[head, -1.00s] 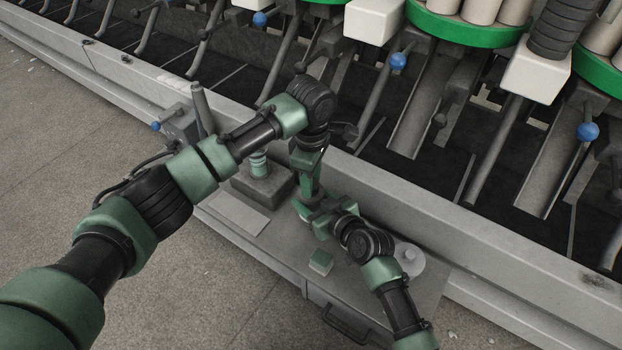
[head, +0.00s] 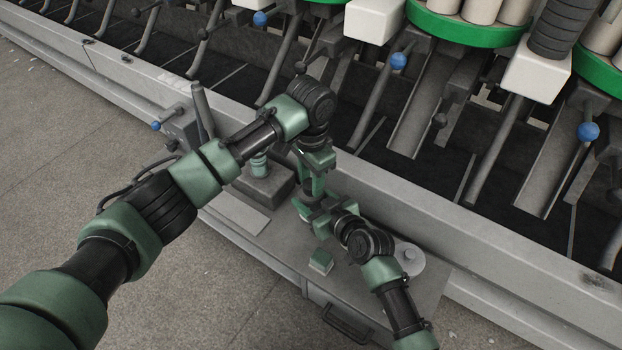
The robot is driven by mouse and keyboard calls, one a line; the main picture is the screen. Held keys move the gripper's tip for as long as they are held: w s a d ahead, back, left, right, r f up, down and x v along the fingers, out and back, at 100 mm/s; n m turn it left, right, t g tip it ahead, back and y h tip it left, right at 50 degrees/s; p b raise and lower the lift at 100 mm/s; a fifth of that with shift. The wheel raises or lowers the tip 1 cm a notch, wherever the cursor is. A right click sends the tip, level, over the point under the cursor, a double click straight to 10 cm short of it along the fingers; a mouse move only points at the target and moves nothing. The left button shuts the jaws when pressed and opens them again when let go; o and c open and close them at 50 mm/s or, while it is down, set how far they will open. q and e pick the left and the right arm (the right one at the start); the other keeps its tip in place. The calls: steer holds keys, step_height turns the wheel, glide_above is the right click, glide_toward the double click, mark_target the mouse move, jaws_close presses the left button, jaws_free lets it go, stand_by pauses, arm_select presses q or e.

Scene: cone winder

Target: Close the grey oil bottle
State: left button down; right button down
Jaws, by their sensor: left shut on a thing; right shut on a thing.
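My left gripper (head: 313,186) points down over the table and is shut on a small dark piece (head: 308,190), probably the bottle's cap, mostly covered by the fingers. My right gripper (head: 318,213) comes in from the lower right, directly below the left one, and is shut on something. This is probably the grey oil bottle, but the grippers and wrist hide nearly all of it. The two grippers are very close together. I cannot tell whether the cap touches the bottle's neck.
The winder's long rail (head: 400,215) runs close behind.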

arm_select(q)
steer(key=m, duration=0.8)
steer(key=shift+m, duration=0.4)
steer(key=m, duration=0.8)
steer(key=shift+m, duration=0.3)
steer(key=c, duration=0.9)
jaws_free()
steer(key=shift+c, duration=0.2)
steer(key=shift+r, duration=2.25)
steer(key=shift+c, duration=0.3)
